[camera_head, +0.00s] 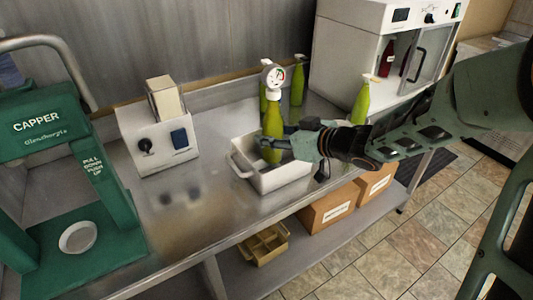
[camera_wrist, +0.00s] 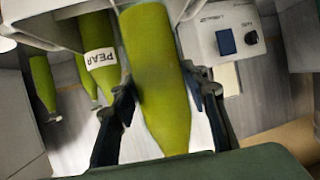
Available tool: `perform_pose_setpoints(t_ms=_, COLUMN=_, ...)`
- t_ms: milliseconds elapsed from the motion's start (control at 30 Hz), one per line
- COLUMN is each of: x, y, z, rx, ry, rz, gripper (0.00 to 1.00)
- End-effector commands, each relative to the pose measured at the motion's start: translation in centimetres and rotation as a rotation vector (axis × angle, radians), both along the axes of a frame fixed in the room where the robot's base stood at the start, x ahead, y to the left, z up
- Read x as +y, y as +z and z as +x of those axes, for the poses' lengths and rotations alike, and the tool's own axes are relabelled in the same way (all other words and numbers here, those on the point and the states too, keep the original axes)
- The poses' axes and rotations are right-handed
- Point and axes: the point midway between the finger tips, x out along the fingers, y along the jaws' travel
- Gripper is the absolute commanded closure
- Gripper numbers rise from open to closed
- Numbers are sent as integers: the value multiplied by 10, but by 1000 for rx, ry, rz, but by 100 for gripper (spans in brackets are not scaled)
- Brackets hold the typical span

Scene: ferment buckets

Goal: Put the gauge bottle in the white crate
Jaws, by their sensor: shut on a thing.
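The gauge bottle (camera_head: 272,118) is green, with a round white dial on top. My gripper (camera_head: 292,147) is shut around its body from the right, and the bottle stands about upright. Its lower part shows over the inside of the white crate (camera_head: 281,182); I cannot tell whether its base touches the crate floor. In the wrist view the held green bottle (camera_wrist: 155,75) is between the two fingers of my gripper (camera_wrist: 160,110), with its dial out of sight. Pale crate wall shows at the top of that view.
A green bottle labelled PEAR (camera_wrist: 98,55) is close beside the held one. Other green bottles (camera_head: 297,82) (camera_head: 361,103) stand behind and right. A white device (camera_head: 158,138) stands left of the crate, a green capper (camera_head: 45,130) farther left. A white cabinet (camera_head: 345,50) is at back right.

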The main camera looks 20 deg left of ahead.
Motion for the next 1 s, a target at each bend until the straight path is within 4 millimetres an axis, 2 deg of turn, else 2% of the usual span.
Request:
perform_pose_setpoints(t_ms=167, x=10, y=-9, z=1, rx=-3, ry=0, rz=5, gripper=100)
perform_pose_setpoints(t_ms=300, x=20, y=-23, z=-1, rx=-1, ry=3, rz=4, gripper=100)
perform_pose_setpoints(t_ms=500, x=17, y=-47, z=0, rx=-2, ry=-1, rz=3, gripper=100)
perform_pose_setpoints(t_ms=1000, x=17, y=-53, z=0, rx=-4, ry=-1, rz=4, gripper=100)
